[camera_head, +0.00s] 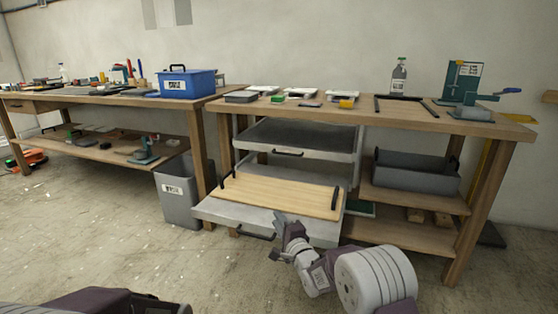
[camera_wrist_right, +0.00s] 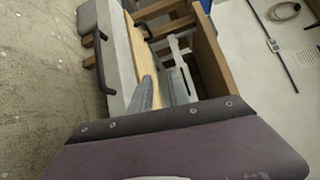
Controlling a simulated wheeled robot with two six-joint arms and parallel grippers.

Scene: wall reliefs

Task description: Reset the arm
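My right gripper (camera_head: 280,222) is in front of the pulled-out lower drawer (camera_head: 222,212), close to its front edge and right of its dark handle. In the right wrist view the gripper (camera_wrist_right: 164,90) has its two grey fingers apart. A strip of light wood shows between and beyond them, and I see nothing clamped. A wooden board (camera_head: 280,194) with two black handles lies on the drawer; part of it also shows in the wrist view (camera_wrist_right: 138,50). My left arm (camera_head: 100,302) shows only partly at the bottom left, and I cannot see its fingers.
The workbench (camera_head: 515,131) holds trays, a bottle (camera_head: 398,76) and a green clamp device (camera_head: 462,84). A grey crate (camera_head: 415,175) sits on its shelf. A grey bin (camera_head: 178,196) stands left of the drawer. The floor (camera_head: 80,235) at the left front is clear.

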